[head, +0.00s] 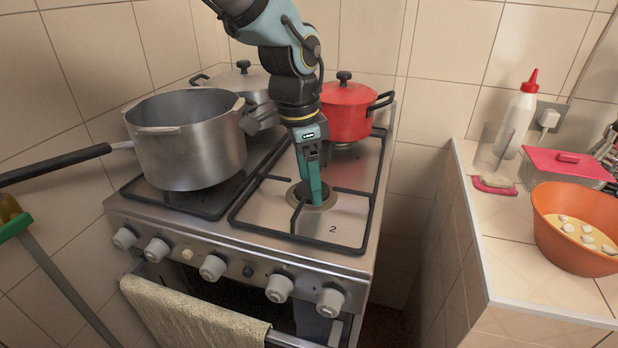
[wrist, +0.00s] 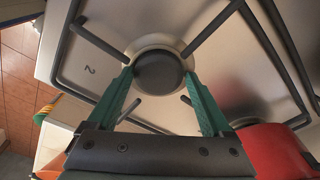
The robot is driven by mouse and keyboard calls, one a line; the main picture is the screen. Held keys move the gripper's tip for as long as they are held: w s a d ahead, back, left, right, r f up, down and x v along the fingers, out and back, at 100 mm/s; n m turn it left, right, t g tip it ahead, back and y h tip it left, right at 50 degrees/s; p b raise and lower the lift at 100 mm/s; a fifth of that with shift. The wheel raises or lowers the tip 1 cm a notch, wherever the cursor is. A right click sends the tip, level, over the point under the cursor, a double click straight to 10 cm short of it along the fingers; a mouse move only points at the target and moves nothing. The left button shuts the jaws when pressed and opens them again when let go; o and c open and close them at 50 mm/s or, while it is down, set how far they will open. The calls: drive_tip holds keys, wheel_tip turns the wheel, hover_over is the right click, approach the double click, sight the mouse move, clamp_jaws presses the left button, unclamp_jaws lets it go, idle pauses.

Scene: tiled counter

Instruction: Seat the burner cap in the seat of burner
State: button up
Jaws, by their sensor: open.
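The burner cap (wrist: 158,72), a dark round disc, lies within the pale ring of the burner seat (wrist: 182,47) in the wrist view. It looks roughly centred there, but I cannot tell whether it sits fully level. In the head view this burner (head: 327,203) is at the front right of the stove, near the mark "2". My gripper (head: 314,198) points down over it. In the wrist view my gripper (wrist: 160,80) is open, with one green finger on each side of the cap. A gap shows between the fingertips and the cap; the fingers partly hide it in the head view.
Black pan-support bars (head: 352,192) surround the burner. A large steel pot (head: 190,145) stands on the left, a red pot (head: 345,112) and a grey lidded pot (head: 243,80) behind. The counter on the right holds an orange bowl (head: 575,255) and a white bottle (head: 515,125).

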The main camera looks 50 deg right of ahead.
sight(302, 189)
drive_tip(key=shift+s+a+f, duration=0.2)
drive_tip(key=shift+a+f, duration=0.05)
drive_tip(key=shift+f, duration=0.05)
wheel_tip(302, 189, up, 14)
drive_tip(key=w, duration=0.1)
drive_tip(key=shift+a+f+b, duration=0.25)
drive_tip(key=shift+a+b, duration=0.15)
